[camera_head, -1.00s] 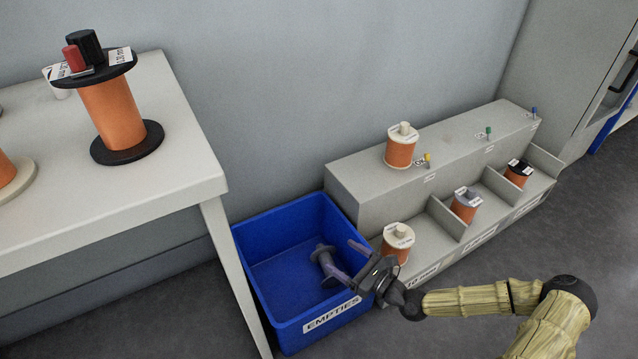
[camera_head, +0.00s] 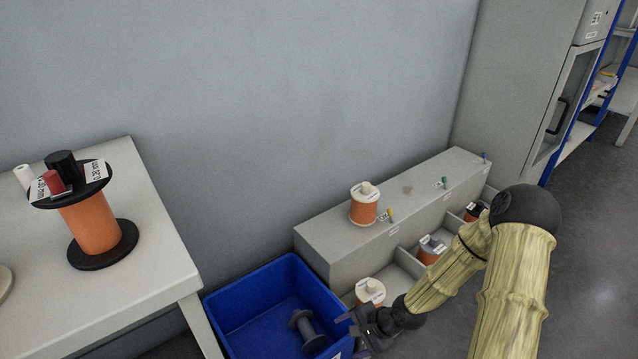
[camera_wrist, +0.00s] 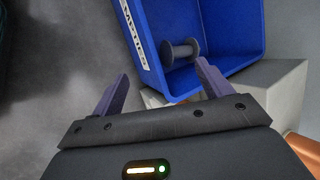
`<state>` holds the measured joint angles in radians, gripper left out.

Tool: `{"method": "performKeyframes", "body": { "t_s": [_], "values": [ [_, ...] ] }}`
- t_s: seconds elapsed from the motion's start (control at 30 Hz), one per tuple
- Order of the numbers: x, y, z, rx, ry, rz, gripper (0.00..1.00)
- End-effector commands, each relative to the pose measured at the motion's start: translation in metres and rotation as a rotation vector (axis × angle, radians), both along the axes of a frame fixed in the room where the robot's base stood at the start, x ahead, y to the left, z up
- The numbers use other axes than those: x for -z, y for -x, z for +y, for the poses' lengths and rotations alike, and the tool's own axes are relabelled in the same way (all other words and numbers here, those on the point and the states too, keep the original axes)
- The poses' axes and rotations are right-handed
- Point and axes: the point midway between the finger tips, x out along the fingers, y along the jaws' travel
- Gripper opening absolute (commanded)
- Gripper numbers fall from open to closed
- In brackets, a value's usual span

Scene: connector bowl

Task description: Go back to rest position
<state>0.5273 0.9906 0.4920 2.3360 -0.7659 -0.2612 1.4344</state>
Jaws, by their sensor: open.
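My gripper (camera_head: 362,326) is open, with nothing between its fingers. In the head view it is at the right edge of the blue bin (camera_head: 262,276), and my arm reaches to it from the right. In the wrist view (camera_wrist: 160,92) the two fingers are spread wide. An empty grey spool (camera_wrist: 181,52) lies inside the bin, beyond the fingertips and apart from them. The spool also shows in the head view (camera_head: 308,332), on the bin floor.
A grey stepped shelf (camera_head: 325,238) holds several orange spools; one spool (camera_head: 364,207) stands on its top, another (camera_head: 370,293) close to my gripper. A white table (camera_head: 150,255) with a large orange spool (camera_head: 92,224) is at left. Open floor (camera_head: 590,250) lies right.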

Motion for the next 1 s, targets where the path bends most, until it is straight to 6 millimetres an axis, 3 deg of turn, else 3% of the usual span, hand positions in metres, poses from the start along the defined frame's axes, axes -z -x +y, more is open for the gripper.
{"method": "performKeyframes", "body": {
  "t_s": [0.03, 0.3, 0.5, 0.8, 1.0],
  "values": [
    [-0.017, 0.001, -0.008, -0.049, 0.067, -0.022, 0.78],
    [-0.089, 0.010, -0.049, -0.297, 0.375, -0.102, 0.78],
    [-0.153, 0.021, -0.068, -0.458, 0.544, -0.141, 0.78],
    [-0.249, 0.050, -0.078, -0.665, 0.689, -0.197, 0.78],
    [-0.290, 0.069, -0.075, -0.757, 0.713, -0.236, 0.78]
  ]
}}
